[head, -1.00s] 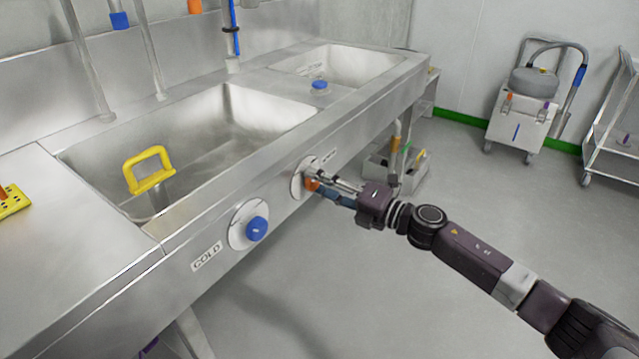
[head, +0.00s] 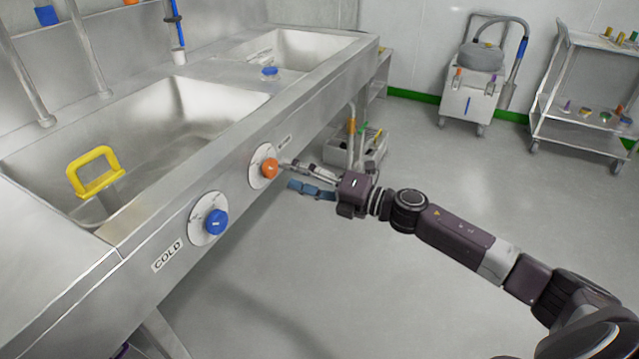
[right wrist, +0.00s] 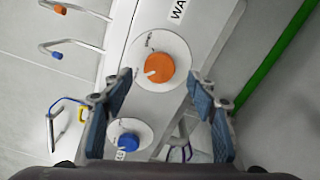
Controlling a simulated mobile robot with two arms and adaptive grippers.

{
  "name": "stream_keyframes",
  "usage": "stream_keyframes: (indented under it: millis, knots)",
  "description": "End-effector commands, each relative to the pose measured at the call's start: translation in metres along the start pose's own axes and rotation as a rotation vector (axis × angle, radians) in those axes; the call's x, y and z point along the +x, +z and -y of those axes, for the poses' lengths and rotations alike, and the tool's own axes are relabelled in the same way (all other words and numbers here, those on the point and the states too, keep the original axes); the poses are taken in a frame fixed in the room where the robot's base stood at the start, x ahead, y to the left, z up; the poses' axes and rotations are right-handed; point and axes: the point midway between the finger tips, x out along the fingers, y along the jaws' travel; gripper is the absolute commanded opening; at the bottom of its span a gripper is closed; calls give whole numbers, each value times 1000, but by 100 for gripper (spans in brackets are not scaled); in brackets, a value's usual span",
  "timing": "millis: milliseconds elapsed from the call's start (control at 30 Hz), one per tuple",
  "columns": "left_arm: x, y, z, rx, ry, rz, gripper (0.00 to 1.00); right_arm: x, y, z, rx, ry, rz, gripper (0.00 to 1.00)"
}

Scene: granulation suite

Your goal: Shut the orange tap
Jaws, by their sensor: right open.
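The orange tap (head: 270,168) is a round knob on a white dial on the sink's front panel, right of the blue tap (head: 215,221), which has a COLD label beside it. In the right wrist view the orange tap (right wrist: 159,68) is fully visible, with a white pointer mark on its face. My right gripper (head: 288,175) is open and empty, just off the panel to the right of the orange tap. In the right wrist view its blue-padded fingers (right wrist: 160,100) are spread wide, with the orange tap ahead between them, apart from both. My left gripper is not in view.
The steel sink (head: 317,98) has two basins. A wheeled white unit (head: 468,105) and a steel trolley (head: 575,138) stand at the back right.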

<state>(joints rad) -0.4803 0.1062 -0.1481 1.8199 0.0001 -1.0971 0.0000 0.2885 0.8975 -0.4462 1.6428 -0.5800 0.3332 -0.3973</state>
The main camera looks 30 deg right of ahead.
Motion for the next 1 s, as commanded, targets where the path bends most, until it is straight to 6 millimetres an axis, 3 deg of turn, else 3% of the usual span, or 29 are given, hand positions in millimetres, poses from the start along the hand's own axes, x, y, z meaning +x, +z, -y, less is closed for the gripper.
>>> stream_keyframes:
  millis: [200,500,1000]
  knots:
    - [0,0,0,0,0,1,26,-35,-1,2,1,-4,-1,53]
    - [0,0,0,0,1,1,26,-66,-1,1,1,-3,-1,53]
    - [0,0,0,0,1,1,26,-72,0,0,-1,0,-1,53]
